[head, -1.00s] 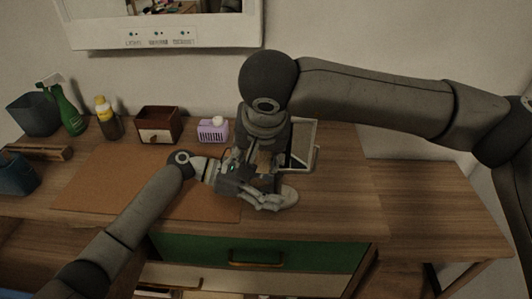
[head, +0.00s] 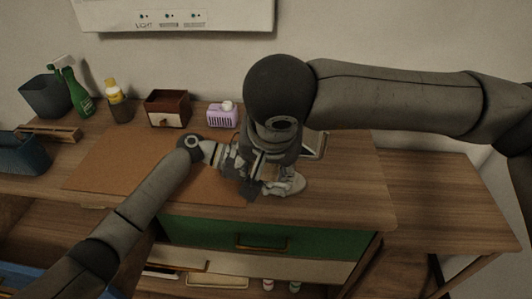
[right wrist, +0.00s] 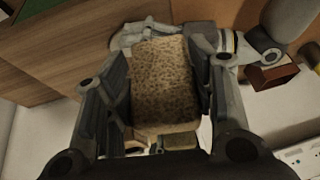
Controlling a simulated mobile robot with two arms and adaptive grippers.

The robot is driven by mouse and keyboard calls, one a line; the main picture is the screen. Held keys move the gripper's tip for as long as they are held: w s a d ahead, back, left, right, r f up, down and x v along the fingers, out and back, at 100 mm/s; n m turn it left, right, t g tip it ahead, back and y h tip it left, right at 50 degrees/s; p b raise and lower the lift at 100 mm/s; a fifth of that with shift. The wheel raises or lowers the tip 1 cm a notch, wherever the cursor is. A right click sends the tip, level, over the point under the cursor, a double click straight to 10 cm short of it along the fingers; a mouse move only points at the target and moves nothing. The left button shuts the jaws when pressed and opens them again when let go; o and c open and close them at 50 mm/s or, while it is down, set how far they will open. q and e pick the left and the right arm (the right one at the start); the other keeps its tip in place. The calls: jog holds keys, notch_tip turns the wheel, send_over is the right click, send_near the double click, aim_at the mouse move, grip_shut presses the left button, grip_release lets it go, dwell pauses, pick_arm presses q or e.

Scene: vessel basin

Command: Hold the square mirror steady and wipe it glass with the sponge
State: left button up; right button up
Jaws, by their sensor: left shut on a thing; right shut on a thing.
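The square mirror stands on the desk, mostly hidden behind my right arm in the head view. A strip of its pale frame (head: 318,146) and part of its rounded base (head: 296,186) show. My left gripper (head: 276,184) is shut low at the mirror, by the base; the exact contact is hidden. My right gripper (right wrist: 165,95) is shut on the tan speckled sponge (right wrist: 165,85), which sits between both fingers in the right wrist view. In the head view the right gripper points down just above my left gripper. Whether the sponge touches the glass is hidden.
A purple basket (head: 222,115), a brown box (head: 167,108), a yellow-capped bottle (head: 117,100) and a green spray bottle (head: 76,95) stand along the back. A brown mat (head: 125,165) covers the desk's left part. The desk's right side is clear.

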pick_arm(q)
jog(key=shift+s+a+f, duration=0.1)
jog(key=shift+f, duration=0.2)
pick_arm(e)
jog(key=shift+s, duration=1.5)
pick_arm(q)
jog(key=o, duration=0.9)
jog(key=shift+c, duration=0.2)
pick_arm(e)
jog(key=shift+w+f, duration=0.1)
pick_arm(q)
jog(key=shift+r, duration=0.15)
jog(key=shift+r, duration=0.1)
